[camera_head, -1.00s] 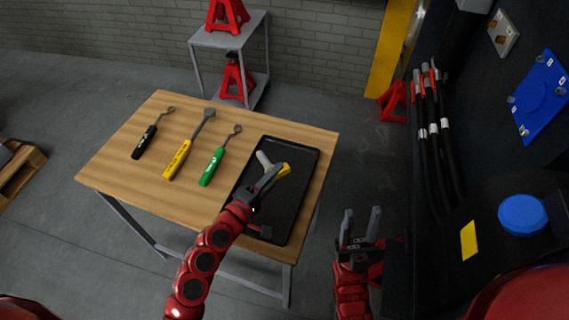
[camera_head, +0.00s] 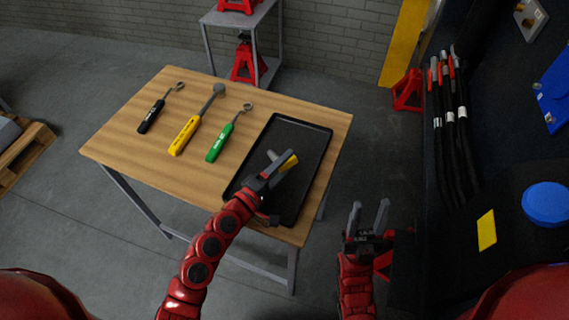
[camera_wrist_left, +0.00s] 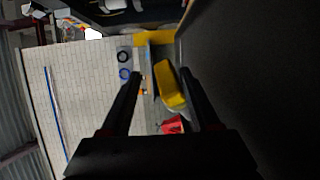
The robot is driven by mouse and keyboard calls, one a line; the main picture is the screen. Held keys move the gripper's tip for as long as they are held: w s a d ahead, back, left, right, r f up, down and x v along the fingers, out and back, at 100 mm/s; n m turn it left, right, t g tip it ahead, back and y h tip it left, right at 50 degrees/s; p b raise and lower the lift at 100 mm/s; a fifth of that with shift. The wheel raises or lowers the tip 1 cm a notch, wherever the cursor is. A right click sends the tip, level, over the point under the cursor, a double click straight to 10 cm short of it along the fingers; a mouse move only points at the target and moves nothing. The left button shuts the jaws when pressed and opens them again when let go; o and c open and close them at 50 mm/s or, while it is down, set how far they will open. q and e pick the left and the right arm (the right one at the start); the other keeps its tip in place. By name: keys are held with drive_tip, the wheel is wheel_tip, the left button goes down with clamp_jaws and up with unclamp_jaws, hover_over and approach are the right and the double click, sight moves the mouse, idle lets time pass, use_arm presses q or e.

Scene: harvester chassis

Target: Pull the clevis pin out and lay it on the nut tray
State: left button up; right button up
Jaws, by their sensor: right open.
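The clevis pin has a yellow end (camera_head: 289,163) and a grey end, and shows over the black nut tray (camera_head: 313,150) on the wooden table. I cannot tell whether the pin touches the tray floor. In the left wrist view, the yellow part of the pin (camera_wrist_left: 170,88) sits between the fingers, nearer the right one; the tray's dark surface fills the right side. My right gripper (camera_head: 369,217) is open and empty, right of the table, beside the chassis.
Black (camera_head: 151,117), yellow (camera_head: 185,136) and green (camera_head: 219,142) handled tools lie left of the tray on the table (camera_head: 120,140). The dark chassis with hoses (camera_head: 449,118) and a blue cap (camera_head: 547,203) stands at the right. The rest of the tray looks empty.

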use_arm(q)
drive_tip(key=shift+r, duration=0.1)
drive_tip(key=shift+r, duration=0.35)
wheel_tip(320, 180, up, 4)
drive_tip(key=shift+w+a+f+p, duration=0.1)
drive_tip(key=shift+f+p, duration=0.15)
drive_tip(key=shift+p, duration=0.8)
drive_tip(key=s+b, duration=0.2)
drive_tip(key=s, duration=0.9)
drive_tip(key=shift+s+f, duration=0.1)
drive_tip(key=shift+f, duration=0.05)
drive_tip(key=s+p, duration=0.2)
drive_tip(key=s, duration=0.1)
drive_tip(key=s+r+p, duration=0.1)
drive_tip(key=s, duration=0.1)
drive_tip(key=shift+w+f, duration=0.1)
